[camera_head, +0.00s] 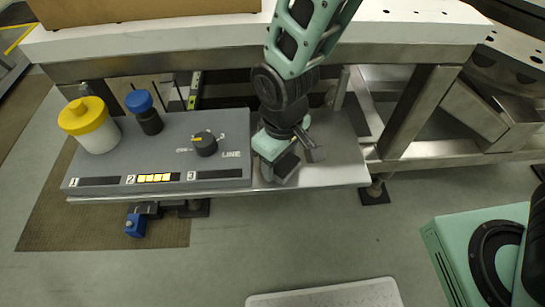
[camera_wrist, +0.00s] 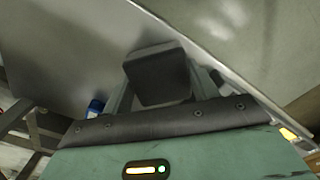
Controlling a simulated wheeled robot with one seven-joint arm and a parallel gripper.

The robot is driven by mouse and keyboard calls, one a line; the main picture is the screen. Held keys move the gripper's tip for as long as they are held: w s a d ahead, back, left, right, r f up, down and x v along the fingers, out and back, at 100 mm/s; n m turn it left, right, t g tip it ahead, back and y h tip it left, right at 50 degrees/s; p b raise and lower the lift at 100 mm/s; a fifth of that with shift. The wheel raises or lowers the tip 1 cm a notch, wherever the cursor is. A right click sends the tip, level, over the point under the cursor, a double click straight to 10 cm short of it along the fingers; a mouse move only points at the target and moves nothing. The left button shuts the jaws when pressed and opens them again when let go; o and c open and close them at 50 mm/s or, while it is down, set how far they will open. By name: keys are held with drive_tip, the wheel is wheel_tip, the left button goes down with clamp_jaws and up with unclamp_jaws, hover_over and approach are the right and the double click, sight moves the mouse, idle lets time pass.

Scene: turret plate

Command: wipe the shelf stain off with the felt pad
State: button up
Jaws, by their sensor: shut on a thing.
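My gripper (camera_head: 294,158) is low over the right part of the grey metal shelf (camera_head: 340,165), near its front edge. It is shut on a dark, squarish block, which I take to be the felt pad (camera_head: 286,166). In the wrist view the pad (camera_wrist: 158,74) is between the fingers, with the shelf surface (camera_wrist: 60,45) behind it and the shelf edge running diagonally past. I cannot tell whether the pad touches the shelf. I make out no stain; the gripper and pad hide part of the surface.
Left of my gripper is a grey control box (camera_head: 225,170) with a dial (camera_head: 204,143), a yellow-lidded jar (camera_head: 89,124) and a blue-capped bottle (camera_head: 144,111). A white worktop (camera_head: 400,28) overhangs behind, with a metal leg (camera_head: 418,108) to the right.

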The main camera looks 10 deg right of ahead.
drive_tip(key=shift+d, duration=0.2)
drive_tip(key=shift+d+r+p, duration=0.1)
drive_tip(key=shift+r+p, duration=0.2)
drive_tip(key=shift+p, duration=0.05)
wheel_tip(320, 180, up, 5)
drive_tip(key=p, duration=0.5)
drive_tip(key=shift+r, duration=0.15)
wheel_tip(320, 180, up, 3)
drive_tip(key=p, duration=0.3)
idle(0.5)
drive_tip(key=shift+f+b, duration=2)
drive_tip(key=shift+f, duration=1.6)
